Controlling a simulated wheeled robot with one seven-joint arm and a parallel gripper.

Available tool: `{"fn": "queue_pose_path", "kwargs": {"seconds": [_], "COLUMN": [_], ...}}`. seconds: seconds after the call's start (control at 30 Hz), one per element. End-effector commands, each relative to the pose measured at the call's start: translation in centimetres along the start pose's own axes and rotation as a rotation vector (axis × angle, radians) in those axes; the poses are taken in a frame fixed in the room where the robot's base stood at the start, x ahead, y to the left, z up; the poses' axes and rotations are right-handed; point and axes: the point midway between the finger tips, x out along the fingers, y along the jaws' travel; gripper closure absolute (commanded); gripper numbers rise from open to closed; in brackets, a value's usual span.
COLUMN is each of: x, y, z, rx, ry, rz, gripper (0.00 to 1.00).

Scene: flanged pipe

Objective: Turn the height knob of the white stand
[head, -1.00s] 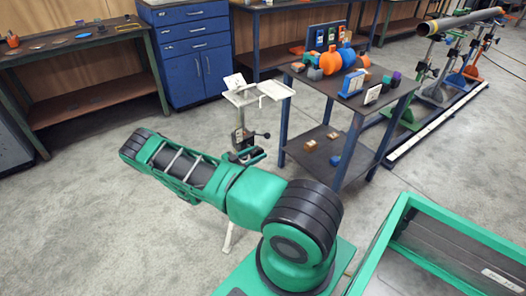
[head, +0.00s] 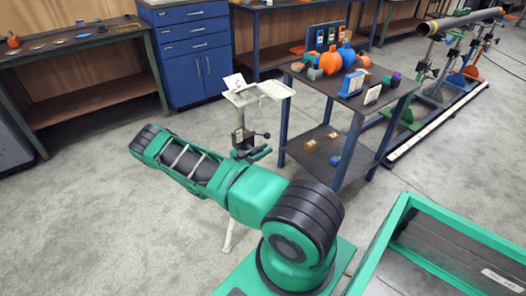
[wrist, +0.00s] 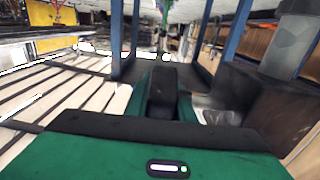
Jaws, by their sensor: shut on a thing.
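The white stand (head: 239,118) is upright left of the blue-legged table in the head view, with a tilted white plate and a flat white tray on top. A black lever with a ball end (head: 266,134) sticks out to the right of its column. My gripper (head: 257,153) is small and partly hidden low against that column, at the dark collar. In the wrist view my gripper (wrist: 164,95) is shut, its dark fingers close together. The height knob itself cannot be made out; its place at the collar is covered by my gripper, which appears to be shut on it.
The blue-legged table (head: 380,110) with orange and blue parts stands close to the right of the stand. A blue drawer cabinet (head: 185,45) and a workbench (head: 75,40) are behind. A green-framed bin (head: 400,225) is front right. The floor at left is clear.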

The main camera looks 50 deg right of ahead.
Motion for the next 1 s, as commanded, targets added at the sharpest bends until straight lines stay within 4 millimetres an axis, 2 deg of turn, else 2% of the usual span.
{"fn": "queue_pose_path", "kwargs": {"seconds": [0.17, 0.8, 1.0], "x": [0.1, 0.1, 0.0], "y": [-0.1, -0.1, -0.1], "z": [0.0, 1.6, 1.8], "rx": [0.002, 0.004, 0.002], "ry": [-0.055, -0.45, -0.489], "rz": [0.001, 0.001, -0.002], "gripper": [1.0, 1.0, 1.0]}}
